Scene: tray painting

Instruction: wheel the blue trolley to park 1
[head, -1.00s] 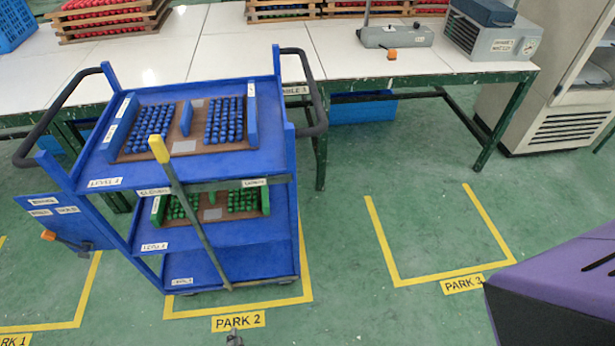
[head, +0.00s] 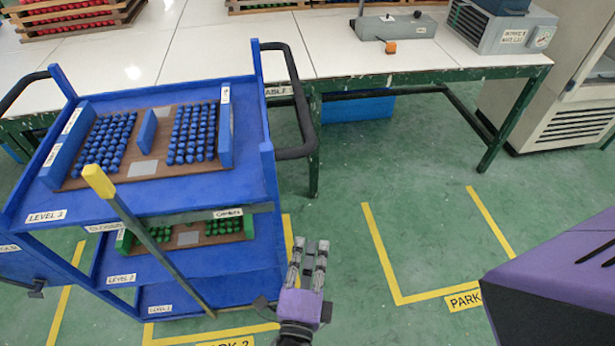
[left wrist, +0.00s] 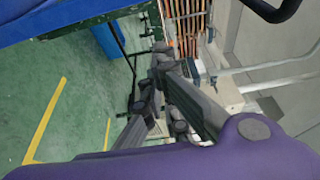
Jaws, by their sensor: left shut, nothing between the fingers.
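The blue trolley (head: 235,195) stands over the yellow-lined bay labelled PARK 2 (head: 228,343), in the left half of the head view. It has black bar handles at left (head: 22,88) and right (head: 300,110). My left gripper (head: 310,246) is low in front of the trolley's right side, fingers pointing away from me, shut and empty, apart from the right handle in the picture. The left wrist view shows its fingers (left wrist: 150,90), with a blue edge of the trolley (left wrist: 60,15) and a black handle (left wrist: 275,8) above. Park 1's label and my right gripper are out of view.
A yellow-tipped stick (head: 98,182) leans across the trolley's front. Blue and green pieces fill trays on its shelves. A long white table (head: 290,45) stands behind. Green floor (head: 350,290) is free to the right, with the empty PARK 3 bay (head: 463,300). Another yellow line (head: 62,305) shows at left.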

